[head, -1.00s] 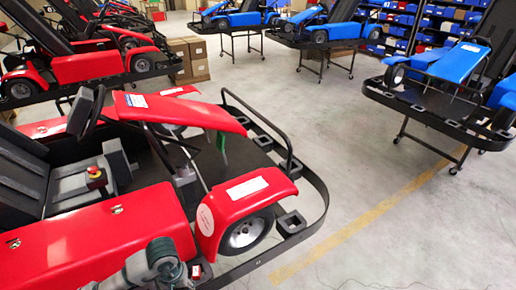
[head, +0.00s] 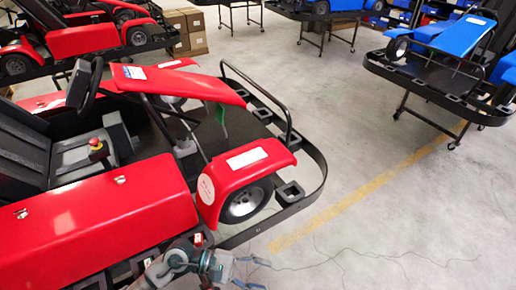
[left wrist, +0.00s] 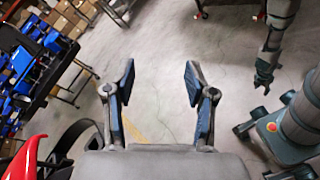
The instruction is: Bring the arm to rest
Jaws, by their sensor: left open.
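My left arm comes in at the bottom of the head view, in front of the nearest red kart. Its gripper (head: 222,266) is partly cut off by the lower edge there. In the left wrist view the two fingers of my left gripper (left wrist: 158,82) stand wide apart with only grey floor between them. My right gripper (left wrist: 264,83) hangs at the right of that view, small and over the floor; its jaw state is unclear. It does not show in the head view.
The red kart (head: 95,222) on its black frame stands close on the left. A blue kart (head: 445,62) stands on a wheeled stand at right. Grey floor (head: 400,200) with a yellow line is clear at right.

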